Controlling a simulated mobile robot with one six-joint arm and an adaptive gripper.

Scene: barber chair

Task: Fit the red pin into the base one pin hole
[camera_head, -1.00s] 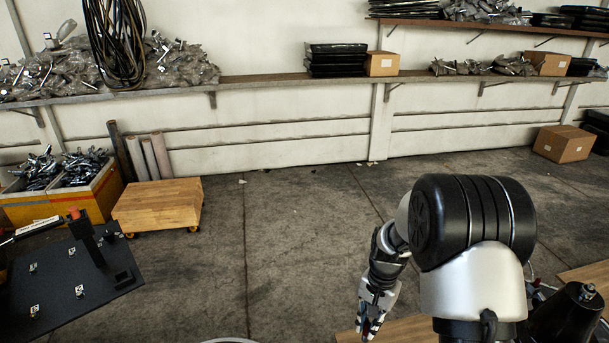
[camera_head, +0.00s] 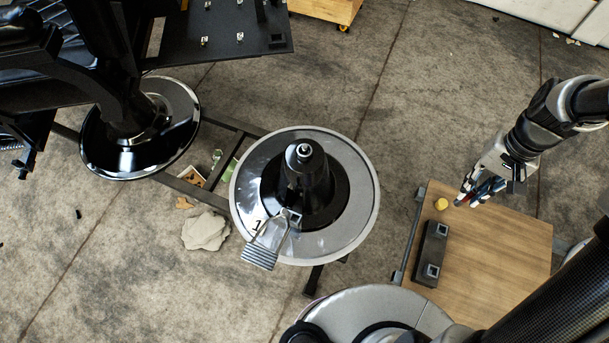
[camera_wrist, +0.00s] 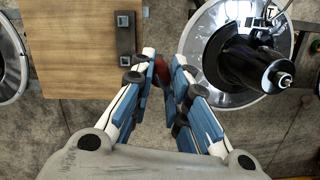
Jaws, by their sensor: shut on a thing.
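My gripper (camera_head: 470,194) hangs at the right of the head view, just above the far-left corner of the wooden board. In the wrist view my gripper (camera_wrist: 168,82) has its blue-lined fingers close together on the red pin (camera_wrist: 161,72). Only part of the pin shows between the fingers. A round grey base (camera_head: 243,190) with a black cone (camera_head: 305,178) stands left of the gripper, apart from it. It appears to be the one at right in the wrist view (camera_wrist: 202,84).
A black chair base (camera_head: 100,150) stands at left, below a black plate (camera_head: 225,45). Floor is open between the round base and the board.

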